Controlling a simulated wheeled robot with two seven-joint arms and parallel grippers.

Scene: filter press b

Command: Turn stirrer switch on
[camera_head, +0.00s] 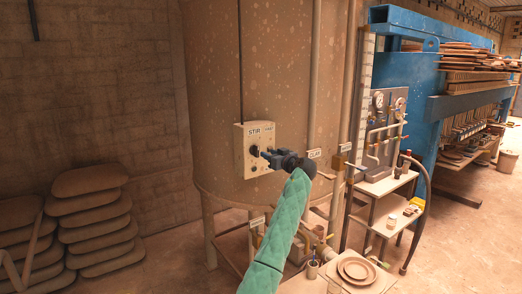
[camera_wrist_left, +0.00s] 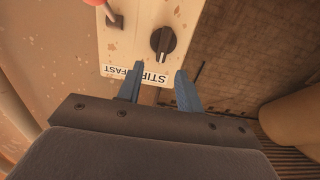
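The pale stirrer control box (camera_head: 240,158) is fixed to the big tank and carries a STIR label. In the left wrist view the box (camera_wrist_left: 143,57) appears upside down, with STIR and FAST lettering. A black rotary knob (camera_wrist_left: 163,41) with a pale pointer line is on it. A dark switch (camera_wrist_left: 115,21) sits to the knob's left in that view. My left gripper (camera_head: 268,158) is in front of the box. In the left wrist view its blue fingers (camera_wrist_left: 158,86) are apart, with nothing between them, near the lettering. I cannot tell whether they touch the box. My right gripper is out of view.
The large tank (camera_head: 285,70) fills the middle. A stack of rounded slabs (camera_head: 95,220) stands at left. At right are pipes with gauges, a small shelf (camera_head: 385,185) and a blue press (camera_head: 400,60). Plates (camera_head: 356,269) lie on a low table in front.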

